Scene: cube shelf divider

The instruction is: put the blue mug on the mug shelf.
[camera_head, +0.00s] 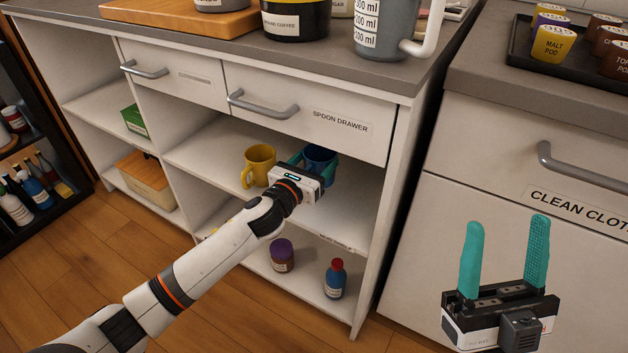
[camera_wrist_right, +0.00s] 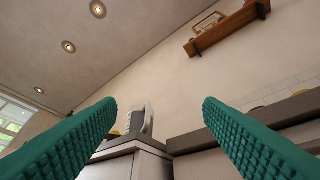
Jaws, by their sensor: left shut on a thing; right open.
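The blue mug (camera_head: 321,155) is inside the upper open compartment under the spoon drawer, to the right of a yellow mug (camera_head: 259,165). My left gripper (camera_head: 314,164) reaches into this compartment and is shut on the blue mug. The gripper body hides the lower part of the mug, so I cannot tell whether its base touches the shelf board (camera_head: 347,217). My right gripper (camera_head: 506,226) is open and empty, raised in front of the cabinet at the right. Its two teal fingers also show wide apart in the right wrist view (camera_wrist_right: 160,118).
The drawer front (camera_head: 310,115) lies above the compartment, and a side panel (camera_head: 380,205) bounds it on the right. A purple-lidded jar (camera_head: 282,257) and a red-capped bottle (camera_head: 335,280) stand on the lower shelf. Bare board lies right of the blue mug.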

